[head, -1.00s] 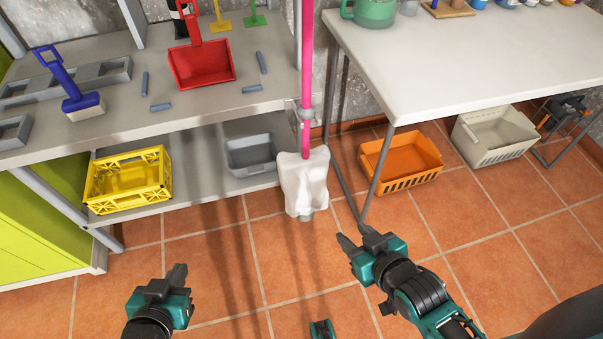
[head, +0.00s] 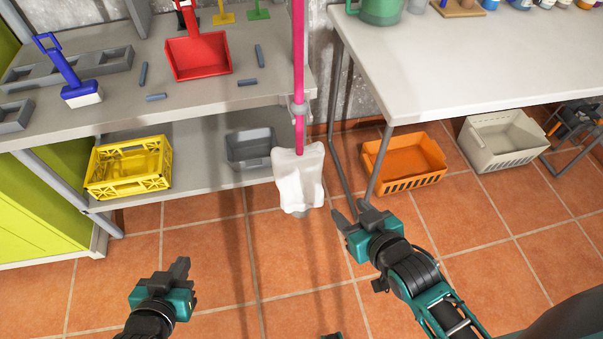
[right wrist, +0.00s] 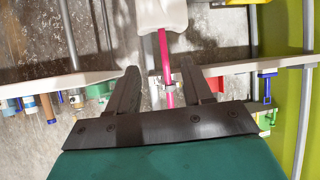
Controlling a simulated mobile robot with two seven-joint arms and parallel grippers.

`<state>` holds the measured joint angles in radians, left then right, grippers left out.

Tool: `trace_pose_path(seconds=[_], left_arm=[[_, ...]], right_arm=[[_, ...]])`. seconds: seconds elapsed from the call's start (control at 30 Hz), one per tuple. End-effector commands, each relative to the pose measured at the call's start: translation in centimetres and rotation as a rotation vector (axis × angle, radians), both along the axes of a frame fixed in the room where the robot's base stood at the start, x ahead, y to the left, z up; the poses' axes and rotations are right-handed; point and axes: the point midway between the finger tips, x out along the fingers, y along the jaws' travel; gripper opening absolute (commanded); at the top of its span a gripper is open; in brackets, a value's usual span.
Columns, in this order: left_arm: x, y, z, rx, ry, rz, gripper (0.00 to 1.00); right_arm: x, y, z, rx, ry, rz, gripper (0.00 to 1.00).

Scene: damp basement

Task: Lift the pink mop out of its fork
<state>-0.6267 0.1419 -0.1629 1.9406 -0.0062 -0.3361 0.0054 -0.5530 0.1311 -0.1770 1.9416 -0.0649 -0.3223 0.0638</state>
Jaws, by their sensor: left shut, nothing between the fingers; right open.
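The pink mop (head: 299,60) hangs upright with its white head (head: 299,180) down, at the right end of the shelf unit. Its handle passes through a grey fork (head: 298,107) at the shelf's edge. My right gripper (head: 350,211) is open and empty, just right of the mop head and apart from it. In the right wrist view the pink handle (right wrist: 163,50), the fork (right wrist: 165,88) and the white head (right wrist: 162,14) show beyond and between the open fingers (right wrist: 162,72). My left gripper (head: 182,266) is shut and empty, low on the left over the floor.
A white table (head: 440,55) stands right of the mop, with an orange crate (head: 403,183) and a pale crate (head: 490,155) below. The shelf unit (head: 190,110) carries a red dustpan (head: 198,58); a yellow crate (head: 128,182) and grey bin (head: 250,163) sit lower. The front floor is clear.

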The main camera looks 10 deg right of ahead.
Motion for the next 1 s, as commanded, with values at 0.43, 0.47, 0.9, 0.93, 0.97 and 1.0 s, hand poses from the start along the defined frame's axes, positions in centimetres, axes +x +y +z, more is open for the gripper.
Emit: trace_pose_path(seconds=[0.43, 0.47, 0.9, 0.93, 0.97, 1.0], left_arm=[[0.0, 0.0, -1.5, 0.001, 0.003, 0.000, 0.00], [0.0, 0.0, -1.5, 0.001, 0.003, 0.000, 0.00], [0.3, -0.2, -1.6, -0.004, -0.001, -0.004, 0.00], [0.3, -0.3, -1.6, -0.005, -0.001, -0.004, 0.00], [0.3, -0.3, -1.6, -0.005, -0.002, -0.004, 0.00], [0.3, -0.3, -1.6, -0.005, -0.002, -0.005, 0.00]], right_arm=[[14.2, 3.5, 16.1, 0.113, -0.494, -0.035, 0.50], [14.5, 3.5, 16.4, 0.115, -0.502, -0.035, 0.50], [20.9, 4.5, 16.5, 0.116, -0.506, -0.035, 0.50], [21.2, 4.5, 16.5, 0.116, -0.506, -0.035, 0.50], [21.5, 4.6, 16.5, 0.116, -0.505, -0.035, 0.50], [21.7, 4.6, 16.5, 0.116, -0.505, -0.035, 0.50]])
